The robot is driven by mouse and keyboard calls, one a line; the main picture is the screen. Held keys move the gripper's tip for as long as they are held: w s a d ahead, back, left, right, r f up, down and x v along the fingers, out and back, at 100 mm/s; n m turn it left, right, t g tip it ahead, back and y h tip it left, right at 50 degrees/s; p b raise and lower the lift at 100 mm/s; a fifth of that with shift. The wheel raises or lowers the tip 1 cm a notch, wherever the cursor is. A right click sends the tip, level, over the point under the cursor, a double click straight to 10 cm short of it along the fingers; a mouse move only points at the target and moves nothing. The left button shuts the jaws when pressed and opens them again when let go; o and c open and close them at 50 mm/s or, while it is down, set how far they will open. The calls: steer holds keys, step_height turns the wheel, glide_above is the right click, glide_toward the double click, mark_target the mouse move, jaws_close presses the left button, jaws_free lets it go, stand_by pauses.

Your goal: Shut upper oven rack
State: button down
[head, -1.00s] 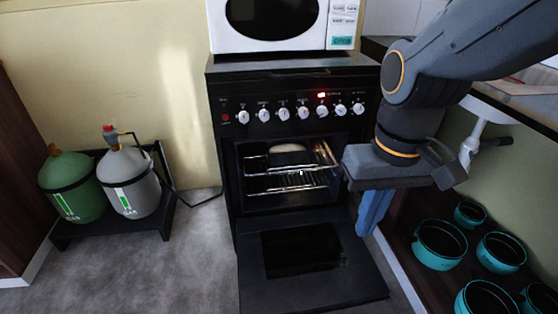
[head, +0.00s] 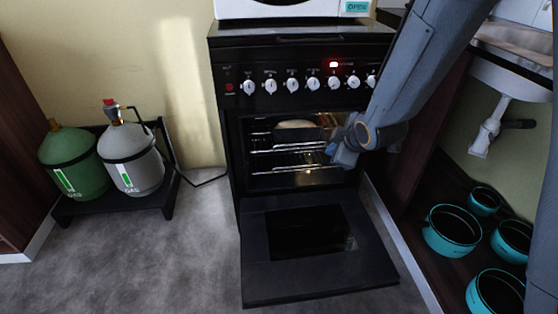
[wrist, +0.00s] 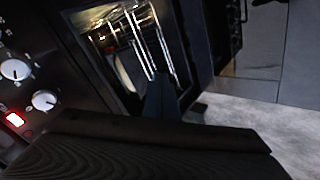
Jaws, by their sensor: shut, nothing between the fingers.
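The black oven (head: 230,170) stands in the middle with its door (head: 300,270) lowered flat in front. Inside, the upper oven rack (head: 268,152) shows as a thin metal frame, with a pale rounded item (head: 296,126) at its level. A lower rack (head: 275,171) lies beneath it. My gripper (head: 338,150) is shut and empty, at the right side of the oven opening near the upper rack's front. I cannot tell whether it touches the rack. In the wrist view the rack wires (wrist: 150,38) lie just beyond my gripper (wrist: 160,92).
Control knobs (head: 292,85) run above the opening. A white microwave (head: 285,8) sits on top. Green and grey gas bottles (head: 132,165) stand on a low stand at left. Teal pots (head: 452,230) fill the shelf at right. The floor at front left is clear.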

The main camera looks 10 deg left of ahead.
steer(key=w+a+f+n+t+y+b, duration=0.1)
steer(key=a+f+n+t+y+b, duration=0.15)
steer(key=a+f+n+y, duration=0.4)
steer(key=a+f+n+t+y+b, duration=0.25)
steer(key=f+n+y+b, duration=0.2)
steer(key=f+n, duration=0.35)
steer(key=w+a+m+b, duration=0.1)
steer(key=w+a+b, duration=0.1)
steer(key=w+a, duration=0.6)
steer(key=shift+w+r+g+y, duration=0.3)
steer(key=shift+w+r+g, duration=0.15)
steer(key=shift+w, duration=0.7)
steer(key=shift+w+b, duration=0.1)
steer(key=shift+b, duration=0.2)
